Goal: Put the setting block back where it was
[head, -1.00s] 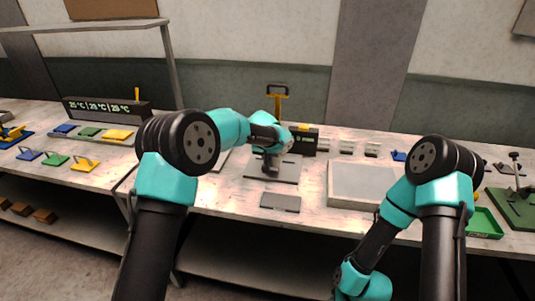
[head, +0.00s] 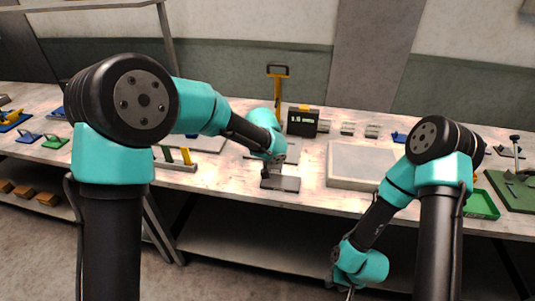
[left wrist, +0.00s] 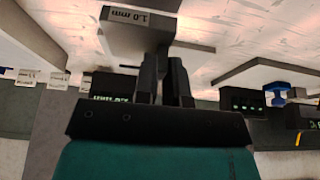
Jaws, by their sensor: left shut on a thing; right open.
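My left gripper (head: 270,168) hangs low over a small dark plate (head: 287,184) near the table's front edge. In the left wrist view its fingers (left wrist: 165,75) are shut on a grey setting block (left wrist: 150,27) with a label reading 1.0 mm. In the head view the block is mostly lost against the gripper and the plate. I cannot tell whether it touches the plate. My right gripper (head: 349,294) hangs low in front of the table, open and empty, cut by the picture's bottom edge.
Several small grey blocks (head: 347,128) stand in a row behind, right of a black display (head: 302,121) and a yellow-handled tool (head: 278,90). A large grey panel (head: 365,160) lies to the right, with a green tray (head: 482,205) beyond it.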

